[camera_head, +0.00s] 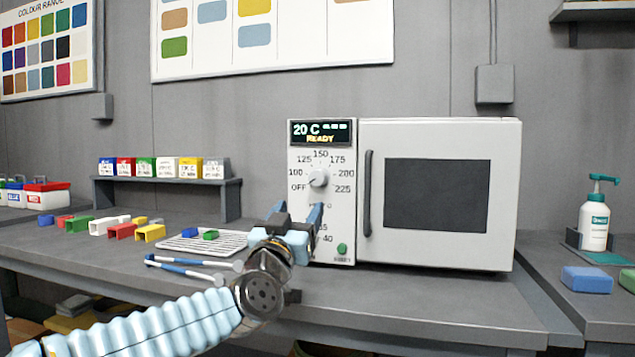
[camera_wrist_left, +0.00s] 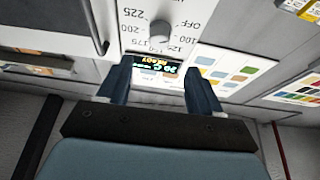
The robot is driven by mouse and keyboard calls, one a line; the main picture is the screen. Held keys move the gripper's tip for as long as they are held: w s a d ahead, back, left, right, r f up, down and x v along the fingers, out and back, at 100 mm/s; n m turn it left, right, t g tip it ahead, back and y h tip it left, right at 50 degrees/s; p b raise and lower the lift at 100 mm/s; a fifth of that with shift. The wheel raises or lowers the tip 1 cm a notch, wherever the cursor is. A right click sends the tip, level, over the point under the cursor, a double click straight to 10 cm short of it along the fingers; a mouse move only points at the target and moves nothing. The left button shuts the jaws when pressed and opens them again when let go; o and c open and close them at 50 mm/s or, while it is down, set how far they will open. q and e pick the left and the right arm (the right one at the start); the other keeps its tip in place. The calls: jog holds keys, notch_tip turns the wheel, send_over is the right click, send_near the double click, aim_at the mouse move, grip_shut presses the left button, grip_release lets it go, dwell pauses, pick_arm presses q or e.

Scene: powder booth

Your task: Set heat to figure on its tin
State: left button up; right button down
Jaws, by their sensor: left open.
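The white oven (camera_head: 508,200) stands on the bench with its door shut. Its display (camera_head: 320,132) reads 20 C and READY. The heat dial (camera_head: 319,178) has marks from OFF to 225; I cannot tell its setting for certain. The dial also shows in the left wrist view (camera_wrist_left: 160,31), beyond the fingers. My left gripper (camera_head: 296,211) is open and empty, below and in front of the dial, hiding most of a lower dial. Several coloured tins (camera_head: 164,168) stand on a small shelf; their labels are too small to read. My right gripper is out of view.
A wire rack (camera_head: 185,244) holds a blue and a green piece. Several coloured channel pieces (camera_head: 121,231) and blue-handled tools (camera_head: 185,269) lie on the bench. A green button (camera_head: 342,249) is low on the panel. The oven handle (camera_head: 368,193) sticks out right of the dial.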

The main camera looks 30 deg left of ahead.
aim_at(316, 181)
pick_arm(q)
jog(key=p+x, duration=0.2)
jog(key=x, duration=1)
jog(key=shift+f, duration=0.1)
